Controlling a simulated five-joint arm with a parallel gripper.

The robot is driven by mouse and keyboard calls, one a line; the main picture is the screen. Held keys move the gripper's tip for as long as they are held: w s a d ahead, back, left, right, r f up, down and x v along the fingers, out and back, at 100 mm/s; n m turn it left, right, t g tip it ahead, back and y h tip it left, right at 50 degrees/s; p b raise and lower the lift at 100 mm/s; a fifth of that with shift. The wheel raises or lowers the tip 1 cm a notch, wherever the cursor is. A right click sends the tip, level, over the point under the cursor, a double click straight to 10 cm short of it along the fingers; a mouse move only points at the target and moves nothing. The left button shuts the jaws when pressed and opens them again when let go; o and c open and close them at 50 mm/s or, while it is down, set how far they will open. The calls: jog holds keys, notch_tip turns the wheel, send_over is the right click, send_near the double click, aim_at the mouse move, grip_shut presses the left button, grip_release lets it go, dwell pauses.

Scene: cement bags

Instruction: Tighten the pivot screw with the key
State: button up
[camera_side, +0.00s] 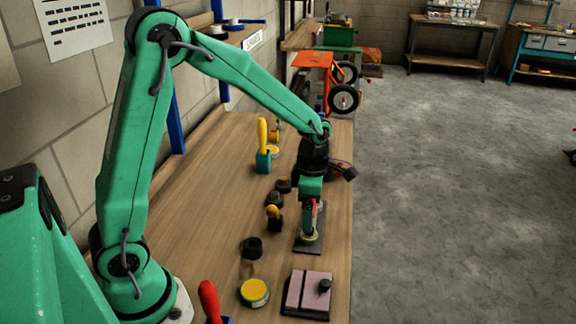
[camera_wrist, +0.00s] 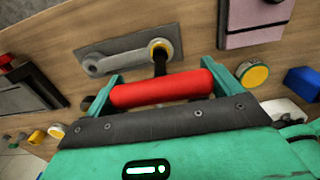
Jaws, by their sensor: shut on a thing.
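My gripper (camera_side: 312,203) points down over a grey plate (camera_side: 316,245) near the bench's right edge. In the wrist view my gripper (camera_wrist: 164,86) is shut on the red handle of the key (camera_wrist: 160,89), one finger at each end. The key's dark shaft runs from the handle to the pivot screw (camera_wrist: 160,47), which has a yellow ring around it. The ring also shows under my gripper in the side view. A grey lever (camera_wrist: 94,64) lies on the plate, joined at the pivot. I cannot tell how deep the key's tip sits in the screw.
A red-handled tool (camera_side: 208,299) stands at the front. Several dark knobs and a teal block (camera_side: 263,162) with a yellow handle stand left and behind. Bare wood lies left.

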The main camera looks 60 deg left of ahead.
jog(key=shift+f, duration=1.05)
dwell(1.2)
jog(key=shift+f+m, duration=0.1)
jog(key=shift+m, duration=2.2)
dwell(2.2)
jog(key=shift+a, duration=0.1)
dwell(0.6)
jog(key=shift+d, duration=0.2)
dwell(0.3)
